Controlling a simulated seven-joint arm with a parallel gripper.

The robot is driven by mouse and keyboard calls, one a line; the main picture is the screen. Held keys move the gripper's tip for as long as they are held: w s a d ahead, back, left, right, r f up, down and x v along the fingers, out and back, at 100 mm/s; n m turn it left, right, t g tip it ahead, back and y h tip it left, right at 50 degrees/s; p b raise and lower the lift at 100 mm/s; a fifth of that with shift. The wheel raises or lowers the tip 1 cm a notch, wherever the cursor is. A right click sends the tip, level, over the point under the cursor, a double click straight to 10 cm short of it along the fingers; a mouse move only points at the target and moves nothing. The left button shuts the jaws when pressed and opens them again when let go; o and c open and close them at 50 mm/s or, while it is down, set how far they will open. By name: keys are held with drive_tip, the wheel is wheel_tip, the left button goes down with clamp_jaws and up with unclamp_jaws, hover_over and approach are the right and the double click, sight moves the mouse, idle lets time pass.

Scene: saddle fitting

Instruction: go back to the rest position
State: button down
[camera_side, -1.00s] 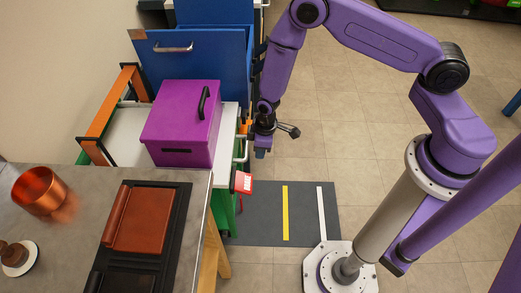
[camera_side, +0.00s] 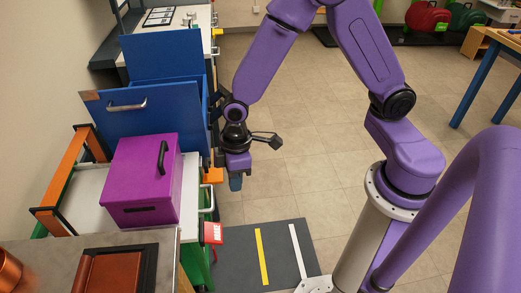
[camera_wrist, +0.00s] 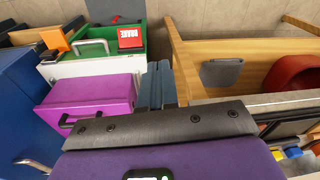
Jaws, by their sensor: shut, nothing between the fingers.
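My gripper (camera_side: 235,180) hangs pointing down in the side view, to the right of the purple box and in front of the blue cabinet's right edge. Its fingers are together with nothing held. In the wrist view the two blue-grey fingers (camera_wrist: 156,85) stand side by side, right of the purple box.
The purple box (camera_side: 140,185) with a black handle sits on a white surface left of my gripper. The open blue drawer (camera_side: 150,110) is behind it. The tiled floor (camera_side: 320,140) to the right is clear.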

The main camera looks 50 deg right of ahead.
drive_tip(key=s+d+r+n, duration=0.1)
drive_tip(key=s+d+r, duration=0.4)
drive_tip(key=s+r, duration=0.2)
drive_tip(key=s+d+r+n, duration=0.1)
drive_tip(key=s+d+r, duration=0.5)
drive_tip(key=s, duration=0.4)
drive_tip(key=shift+d+r+h, duration=0.2)
drive_tip(key=shift+r+h, duration=0.2)
drive_tip(key=shift+r, duration=0.4)
